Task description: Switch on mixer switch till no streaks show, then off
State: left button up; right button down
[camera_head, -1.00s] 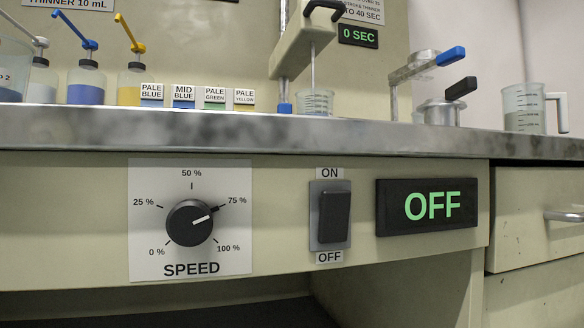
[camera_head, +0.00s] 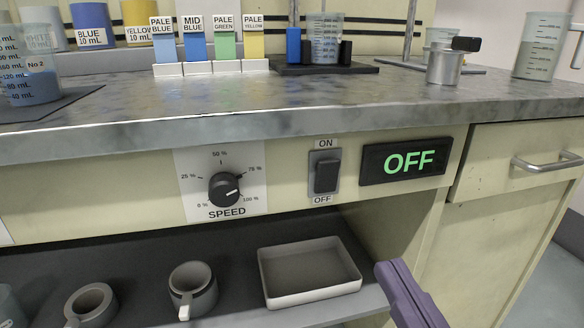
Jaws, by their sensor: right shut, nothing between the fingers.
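The mixer switch (camera_head: 327,176) is a black rocker on a grey plate between the ON and OFF labels, on the counter's front panel. The display (camera_head: 411,161) right of it reads OFF in green. The speed knob (camera_head: 224,190) is left of the switch, its white mark pointing right. A clear beaker (camera_head: 325,40) stands on the dark mixer base (camera_head: 292,70); streaks in it cannot be made out. My right gripper (camera_head: 388,270), purple, is shut and empty, below and right of the switch, apart from it. My left gripper is out of view.
The open shelf below holds a white tray (camera_head: 263,280) and mugs (camera_head: 193,285). The stone counter edge (camera_head: 240,128) overhangs the panel. A beaker with blue liquid (camera_head: 42,88) and colour sample strips (camera_head: 195,47) are on the counter. A drawer handle (camera_head: 545,165) juts out at right.

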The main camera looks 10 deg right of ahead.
aim_at(331, 166)
jog(key=w+b, duration=0.1)
jog(key=w, duration=0.3)
jog(key=w+r+b, duration=0.1)
jog(key=w, duration=0.4)
jog(key=w+r, duration=0.1)
jog(key=w, duration=0.3)
jog(key=shift+w+a+r+b, duration=0.25)
jog(key=shift+w+b, duration=0.15)
